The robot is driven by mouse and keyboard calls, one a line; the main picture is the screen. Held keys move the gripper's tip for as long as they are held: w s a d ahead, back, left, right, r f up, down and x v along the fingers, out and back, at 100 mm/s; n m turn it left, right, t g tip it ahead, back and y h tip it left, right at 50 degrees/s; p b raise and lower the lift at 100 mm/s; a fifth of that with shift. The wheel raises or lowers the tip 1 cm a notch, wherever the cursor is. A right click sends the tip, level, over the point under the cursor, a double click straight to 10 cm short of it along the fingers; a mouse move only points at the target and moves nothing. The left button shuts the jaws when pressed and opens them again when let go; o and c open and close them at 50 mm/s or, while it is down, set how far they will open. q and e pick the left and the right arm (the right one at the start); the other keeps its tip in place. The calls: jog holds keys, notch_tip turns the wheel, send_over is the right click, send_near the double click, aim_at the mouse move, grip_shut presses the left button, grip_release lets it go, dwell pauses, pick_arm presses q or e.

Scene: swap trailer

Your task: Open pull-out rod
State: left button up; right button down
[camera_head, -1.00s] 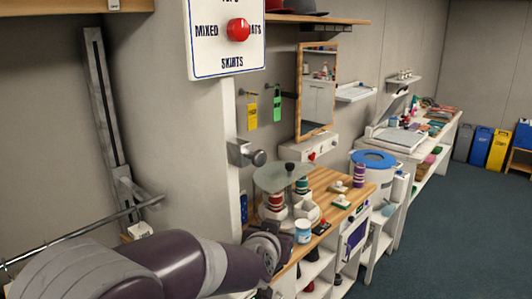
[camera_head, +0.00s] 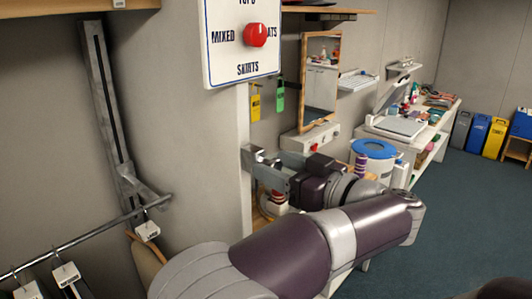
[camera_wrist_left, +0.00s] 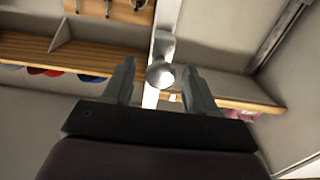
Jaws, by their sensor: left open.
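The pull-out rod's round silver knob (camera_wrist_left: 160,75) shows in the left wrist view, on a pale upright post. It sits between the two fingers of my left gripper (camera_wrist_left: 158,67), with a visible gap on both sides. In the head view my left gripper (camera_head: 264,166) reaches left to the metal bracket (camera_head: 247,157) on the white post. The fingers hide most of the knob there. The left gripper is open and holds nothing. My right gripper is not in view.
A sign (camera_head: 241,42) with a red knob is above the gripper. A mirror (camera_head: 320,82) and hanging tags (camera_head: 279,95) are behind it. A clothes rail (camera_head: 95,237) with hangers is at the left. A blue-lidded bin (camera_head: 374,150) stands to the right.

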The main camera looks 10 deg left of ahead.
pick_arm(q)
jog(key=shift+p+x, duration=0.3)
jog(key=shift+x, duration=0.8)
jog(key=shift+w+a, duration=0.25)
jog(key=shift+a, duration=0.05)
grip_shut()
jog(key=shift+s+d, duration=0.1)
